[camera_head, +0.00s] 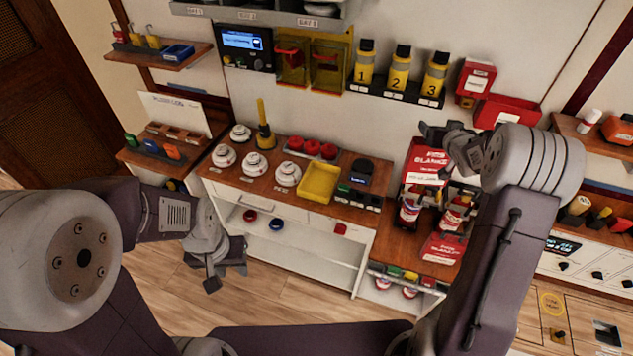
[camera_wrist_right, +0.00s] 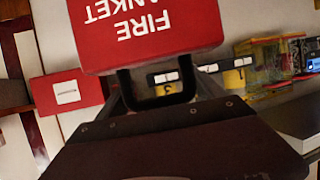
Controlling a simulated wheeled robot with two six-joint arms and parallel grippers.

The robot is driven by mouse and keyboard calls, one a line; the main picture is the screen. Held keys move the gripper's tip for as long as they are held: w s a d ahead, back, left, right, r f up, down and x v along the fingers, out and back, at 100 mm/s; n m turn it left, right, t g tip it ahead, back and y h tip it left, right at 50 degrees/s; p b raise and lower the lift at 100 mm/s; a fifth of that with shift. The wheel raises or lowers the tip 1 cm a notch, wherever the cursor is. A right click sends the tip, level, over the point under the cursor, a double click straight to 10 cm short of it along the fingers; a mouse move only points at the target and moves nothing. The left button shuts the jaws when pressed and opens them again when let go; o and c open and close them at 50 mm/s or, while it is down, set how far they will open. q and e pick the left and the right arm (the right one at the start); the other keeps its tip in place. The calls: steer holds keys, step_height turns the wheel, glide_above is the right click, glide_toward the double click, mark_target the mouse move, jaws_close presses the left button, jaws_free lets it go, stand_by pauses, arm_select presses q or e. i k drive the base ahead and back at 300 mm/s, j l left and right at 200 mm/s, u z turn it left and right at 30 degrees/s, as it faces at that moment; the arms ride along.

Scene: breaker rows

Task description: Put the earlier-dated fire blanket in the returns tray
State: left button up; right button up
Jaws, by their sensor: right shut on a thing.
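A red fire blanket pack (camera_head: 430,157) with white lettering is in my right gripper (camera_head: 447,137), upright above the right part of the counter. In the right wrist view the red blanket (camera_wrist_right: 150,30) shows upside-down lettering, with the dark fingers at its near edge. A second red blanket pack (camera_head: 441,248) lies on the counter's right end. No date is legible on either. A red tray (camera_head: 508,112) with a white label is on the wall, right of the held pack; I cannot read its label. My left gripper (camera_head: 224,272) is open and empty, low in front of the counter.
Two red-and-white bottles (camera_head: 409,211) stand below the held pack. Yellow numbered cylinders (camera_head: 400,72) stand on a wall shelf. A red box (camera_head: 475,82) hangs beside them. A yellow tray (camera_head: 319,183) and white round detectors (camera_head: 255,164) sit on the counter.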

mark_target(319, 184)
steer(key=k+l+u, duration=0.15)
steer(key=l+u, duration=0.15)
steer(key=l, duration=0.25)
steer(key=k+l+u, duration=0.2)
steer(key=l+u, duration=0.15)
steer(key=l, duration=0.15)
steer(key=k+l+u, duration=0.3)
steer(key=l, duration=0.15)
steer(key=k+l+u, duration=0.45)
steer(key=l+u, duration=0.2)
steer(key=l, duration=0.15)
